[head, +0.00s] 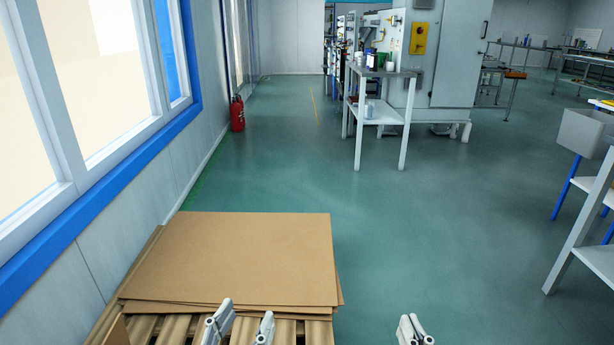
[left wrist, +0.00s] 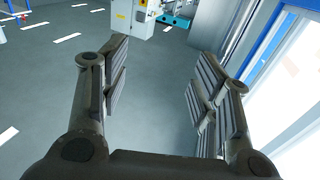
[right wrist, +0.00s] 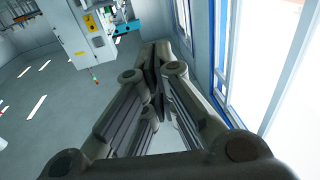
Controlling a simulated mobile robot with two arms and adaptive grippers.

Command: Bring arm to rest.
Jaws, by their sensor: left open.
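My left gripper (head: 241,324) is at the bottom edge of the head view, in front of the stacked panels. In the left wrist view its fingers (left wrist: 158,85) stand wide apart with nothing between them. My right gripper (head: 413,328) is further right at the bottom edge, over the green floor. In the right wrist view its fingertips (right wrist: 158,62) meet, and no object shows between them. Both grippers point forward. Most of both arms is out of view.
Flat brown panels (head: 235,258) lie stacked on a slatted wooden support (head: 170,328) at the lower left. A windowed wall (head: 150,170) runs along the left, with a red extinguisher (head: 237,114). A white table (head: 385,112) and cabinet (head: 458,55) stand ahead. Mid-floor is clear.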

